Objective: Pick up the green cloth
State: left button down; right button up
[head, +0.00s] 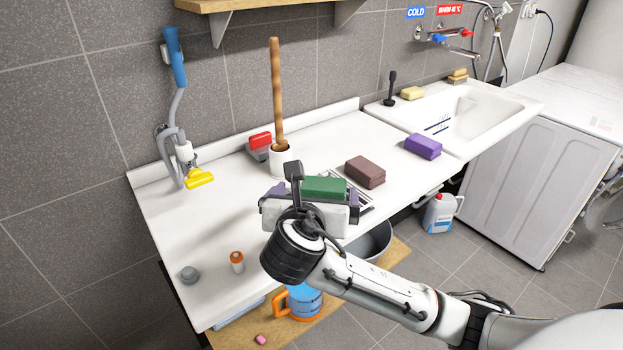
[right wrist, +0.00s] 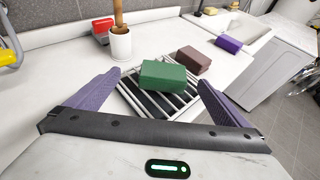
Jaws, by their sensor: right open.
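The green cloth (head: 324,187) is a folded, block-shaped pad. It lies on a slatted metal rack on the white counter; the right wrist view shows it whole (right wrist: 167,76). My right gripper (head: 314,196) is open and empty, with purple-lined fingers. In the right wrist view the fingers (right wrist: 161,84) stand left and right of the cloth, apart from it, and the cloth sits centred between and a little beyond the tips. In the head view the gripper body hides the cloth's near side. My left gripper is not in view.
A purple block (head: 423,146) lies near the sink (head: 480,112). A white pot with a tall wooden handle (head: 277,100) stands behind. The counter's left part (head: 200,235) is mostly clear.

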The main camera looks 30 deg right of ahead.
aim_at(324, 186)
jog(key=x, duration=0.2)
jog(key=shift+d+f, duration=0.15)
jog(key=shift+d, duration=0.2)
jog(key=shift+w+d+f, duration=0.25)
jog(key=shift+w+d, duration=0.15)
jog(key=x, duration=0.4)
jog(key=shift+s+d+f, duration=0.1)
jog(key=shift+d+f, duration=0.1)
jog(key=shift+f, duration=0.05)
jog(key=shift+w+d+f, duration=0.15)
jog(key=shift+w+d, duration=0.1)
jog(key=shift+w, duration=0.15)
jog(key=c, duration=1)
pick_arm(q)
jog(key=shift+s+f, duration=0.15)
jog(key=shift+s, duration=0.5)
pick_arm(e)
jog(key=shift+c, duration=1)
